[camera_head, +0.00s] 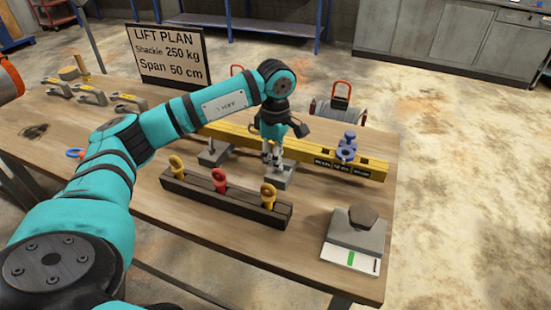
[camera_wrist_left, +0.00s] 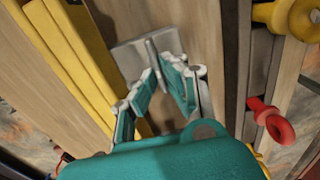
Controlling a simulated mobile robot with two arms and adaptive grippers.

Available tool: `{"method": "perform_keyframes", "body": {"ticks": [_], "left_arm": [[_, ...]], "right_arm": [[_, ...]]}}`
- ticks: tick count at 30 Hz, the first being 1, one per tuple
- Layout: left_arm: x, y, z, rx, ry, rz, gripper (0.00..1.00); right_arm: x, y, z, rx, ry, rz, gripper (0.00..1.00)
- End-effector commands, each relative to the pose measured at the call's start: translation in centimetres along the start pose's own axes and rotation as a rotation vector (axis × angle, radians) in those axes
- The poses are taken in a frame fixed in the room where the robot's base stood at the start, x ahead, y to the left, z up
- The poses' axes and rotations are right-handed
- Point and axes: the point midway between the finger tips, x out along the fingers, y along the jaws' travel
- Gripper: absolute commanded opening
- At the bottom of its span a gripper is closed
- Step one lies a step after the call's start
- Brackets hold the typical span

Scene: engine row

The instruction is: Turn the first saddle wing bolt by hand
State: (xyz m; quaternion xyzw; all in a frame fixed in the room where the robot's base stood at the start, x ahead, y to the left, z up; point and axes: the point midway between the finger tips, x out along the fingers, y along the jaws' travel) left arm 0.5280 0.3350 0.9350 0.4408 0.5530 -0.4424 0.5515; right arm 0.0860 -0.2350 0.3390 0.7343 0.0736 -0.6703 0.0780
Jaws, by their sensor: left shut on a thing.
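The yellow beam (camera_head: 310,152) lies across the table. One grey saddle (camera_head: 214,156) with an upright bolt sits at its near edge. A second grey saddle (camera_head: 286,180) is further right, under my left gripper (camera_head: 272,162). In the left wrist view this saddle's plate (camera_wrist_left: 129,60) lies beside the beam, with a thin grey wing bolt (camera_wrist_left: 152,55) standing on it. My left gripper (camera_wrist_left: 166,76) points down and is shut on that bolt. The fingers hide its lower part. My right gripper is not in view.
A dark rack (camera_head: 225,202) with yellow and red eye bolts stands close in front. A blue shackle (camera_head: 346,148) sits at the beam's right part. A scale (camera_head: 354,236) bearing a dark weight (camera_head: 363,216) is near the right edge. The lift plan sign (camera_head: 168,56) stands behind.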

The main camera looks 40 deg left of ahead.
Motion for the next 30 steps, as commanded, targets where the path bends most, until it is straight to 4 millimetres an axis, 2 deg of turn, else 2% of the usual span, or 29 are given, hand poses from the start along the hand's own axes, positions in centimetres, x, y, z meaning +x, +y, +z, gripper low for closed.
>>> {"method": "perform_keyframes", "body": {"ticks": [1, 8, 9, 14, 23, 26, 30], "left_arm": [[-0.6, 0.4, -0.1, -0.002, -0.003, 0.016, 0.00], [-0.6, 0.4, -0.1, -0.001, -0.003, 0.017, 0.00], [-0.6, 0.4, -0.1, -0.001, -0.003, 0.017, 0.10], [-0.4, 0.3, 0.0, -0.001, -0.002, 0.012, 0.30], [-0.4, 0.1, 0.0, 0.000, -0.001, 0.006, 0.30], [-1.4, 0.2, 0.0, 0.000, -0.002, 0.009, 0.30], [-4.0, 0.2, 0.1, 0.001, -0.003, 0.011, 0.30]], "right_arm": [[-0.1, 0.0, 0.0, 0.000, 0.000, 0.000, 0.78], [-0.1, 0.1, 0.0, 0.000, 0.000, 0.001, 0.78], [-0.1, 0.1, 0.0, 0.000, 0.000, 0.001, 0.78], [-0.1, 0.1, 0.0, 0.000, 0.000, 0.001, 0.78], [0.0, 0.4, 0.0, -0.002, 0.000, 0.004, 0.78], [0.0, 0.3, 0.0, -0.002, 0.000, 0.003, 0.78], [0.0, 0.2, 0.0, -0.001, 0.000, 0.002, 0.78]]}}
